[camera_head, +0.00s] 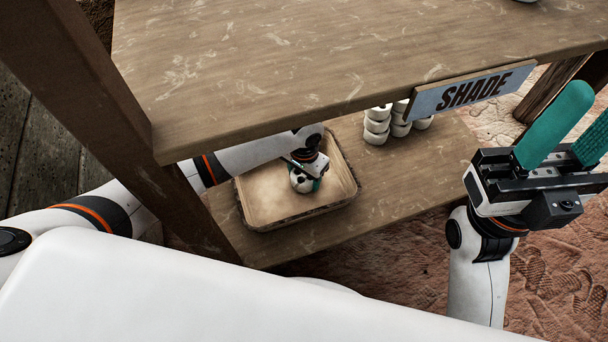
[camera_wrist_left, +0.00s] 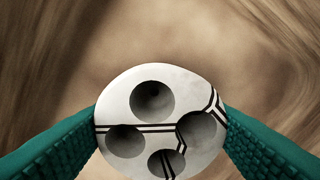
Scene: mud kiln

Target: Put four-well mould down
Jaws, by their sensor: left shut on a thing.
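The four-well mould (camera_wrist_left: 135,150) is a pale, round piece with black lines and several dark round wells. It also shows small in the head view (camera_head: 299,183). My left gripper (camera_head: 308,180) is shut on it, with the teal fingers on either side in the wrist view. The gripper reaches under the upper shelf and holds the mould over the inside of a shallow tan tray (camera_head: 262,222). I cannot tell whether the mould touches the tray floor. My right gripper (camera_head: 572,135) is raised at the right, its teal fingers apart and empty.
The tray stands on the lower wooden shelf (camera_head: 400,180). White round pieces (camera_head: 376,126) are stacked behind it to the right. The upper shelf (camera_head: 300,60), with a SHADE sign (camera_head: 472,91), overhangs the arm. A wooden post (camera_head: 110,110) stands at the left. The tray floor around the mould looks clear.

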